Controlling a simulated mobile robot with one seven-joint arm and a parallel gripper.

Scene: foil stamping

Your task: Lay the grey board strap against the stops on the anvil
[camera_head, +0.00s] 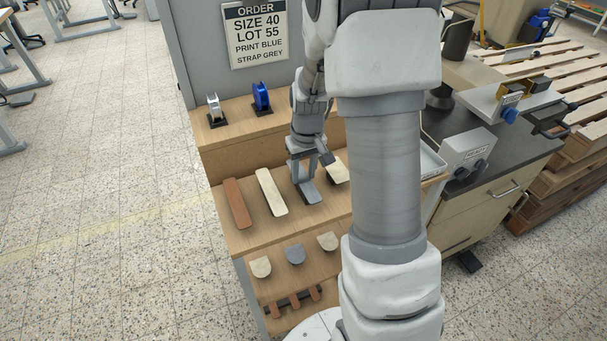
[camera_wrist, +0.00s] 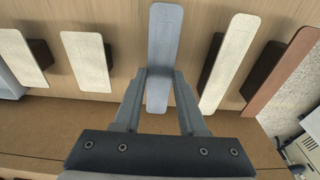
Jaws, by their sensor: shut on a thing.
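The grey board strap (camera_head: 312,196) is on the wooden shelf, in a row with other straps. My gripper (camera_head: 303,182) reaches down onto it and is shut on it. In the wrist view the grey strap (camera_wrist: 163,50) lies between the two fingers of my gripper (camera_wrist: 162,76), its long end pointing away from my palm. I cannot tell whether the strap is clear of its dark support.
A brown strap (camera_head: 237,204) and a cream strap (camera_head: 271,192) lie left of the grey one, another pale strap (camera_head: 338,172) right of it. Blue (camera_head: 261,97) and silver (camera_head: 215,109) reels stand behind. Rounded pieces (camera_head: 295,255) lie in front. A control box (camera_head: 467,155) sits on the bench.

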